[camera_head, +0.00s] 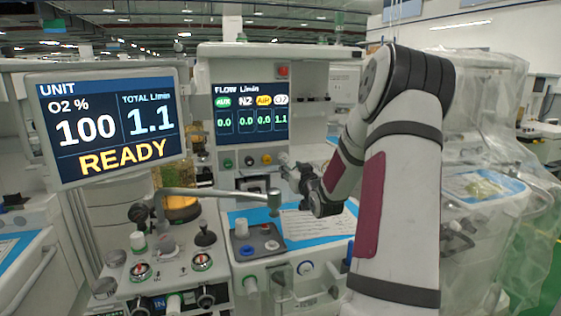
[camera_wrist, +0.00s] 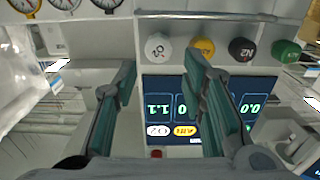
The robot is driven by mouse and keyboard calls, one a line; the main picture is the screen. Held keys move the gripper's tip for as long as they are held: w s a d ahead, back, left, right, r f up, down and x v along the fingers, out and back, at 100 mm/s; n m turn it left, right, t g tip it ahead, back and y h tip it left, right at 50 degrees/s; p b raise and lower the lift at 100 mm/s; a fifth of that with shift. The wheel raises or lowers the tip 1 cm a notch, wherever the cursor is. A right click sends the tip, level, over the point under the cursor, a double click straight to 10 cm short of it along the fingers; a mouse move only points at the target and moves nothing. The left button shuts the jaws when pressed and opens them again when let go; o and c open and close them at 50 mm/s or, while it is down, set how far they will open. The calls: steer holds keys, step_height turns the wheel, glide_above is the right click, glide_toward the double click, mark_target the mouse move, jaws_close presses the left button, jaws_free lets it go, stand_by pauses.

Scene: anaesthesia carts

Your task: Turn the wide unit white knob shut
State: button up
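The white knob marked O2 (camera_wrist: 158,47) is on the panel edge by the flow screen, at the end of a row of coloured knobs in the wrist view. My gripper (camera_wrist: 160,60) is open, with one finger on each side of the white knob's position in that view. The fingers hold nothing. Whether the tips reach around the knob or stop short of it I cannot tell. In the head view my gripper (camera_head: 287,167) is at the right end of the knob row, below the flow screen (camera_head: 251,113), which reads 1.1 under O2. There the gripper largely hides the white knob.
Yellow (camera_wrist: 203,48), black N2 (camera_wrist: 242,49) and green (camera_wrist: 286,52) knobs sit in the row beside it. Gauges (camera_wrist: 62,4) lie beyond. In the head view, a metal bar (camera_head: 215,193) and a blue-edged worktop (camera_head: 340,228) are below my gripper.

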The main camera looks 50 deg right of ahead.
mark_target(284, 159)
steer(key=x, duration=0.8)
steer(key=shift+w+d, duration=0.2)
steer(key=shift+d, duration=0.1)
steer(key=shift+c, duration=0.6)
steer(key=c, duration=0.8)
